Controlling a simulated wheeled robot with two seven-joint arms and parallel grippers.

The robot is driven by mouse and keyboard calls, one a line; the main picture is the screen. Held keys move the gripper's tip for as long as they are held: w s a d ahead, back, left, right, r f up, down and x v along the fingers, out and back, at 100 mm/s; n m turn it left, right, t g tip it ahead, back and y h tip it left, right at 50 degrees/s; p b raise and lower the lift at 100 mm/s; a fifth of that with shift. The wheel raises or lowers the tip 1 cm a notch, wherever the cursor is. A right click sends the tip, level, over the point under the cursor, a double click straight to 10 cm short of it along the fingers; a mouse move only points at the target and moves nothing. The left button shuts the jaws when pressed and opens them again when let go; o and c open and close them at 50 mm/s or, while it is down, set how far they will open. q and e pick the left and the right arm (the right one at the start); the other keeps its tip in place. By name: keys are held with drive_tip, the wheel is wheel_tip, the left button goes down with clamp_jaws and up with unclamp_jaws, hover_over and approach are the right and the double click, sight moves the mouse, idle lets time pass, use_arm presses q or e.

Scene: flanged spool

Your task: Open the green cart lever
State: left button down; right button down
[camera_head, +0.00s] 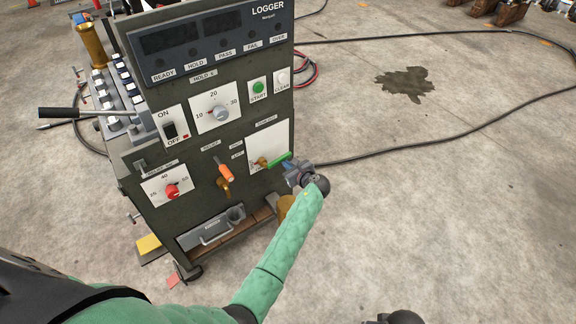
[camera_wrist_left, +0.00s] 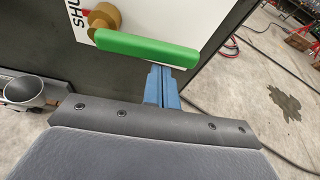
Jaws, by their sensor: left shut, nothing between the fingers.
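The green lever (camera_head: 279,159) sits on a white plate at the lower right of the cart's front panel. In the left wrist view the green lever (camera_wrist_left: 147,48) lies nearly level, reaching right from a brass hub (camera_wrist_left: 104,17). My left gripper (camera_head: 290,167) is at the lever's right end. In the left wrist view the blue fingers of my left gripper (camera_wrist_left: 163,82) are shut, just below the lever's free end, with nothing held. I cannot tell whether they touch it. My right gripper (camera_head: 402,318) barely shows at the bottom edge, too cut off to read.
The dark cart (camera_head: 140,170) carries an orange-handled lever (camera_head: 224,172), a red knob (camera_head: 172,190), a grey dial (camera_head: 221,114) and a black switch (camera_head: 170,130). A black cable (camera_head: 400,150) runs over the floor. The floor right of the cart is mostly clear.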

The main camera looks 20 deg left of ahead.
drive_tip(key=shift+r, duration=0.2)
drive_tip(key=shift+a, duration=0.2)
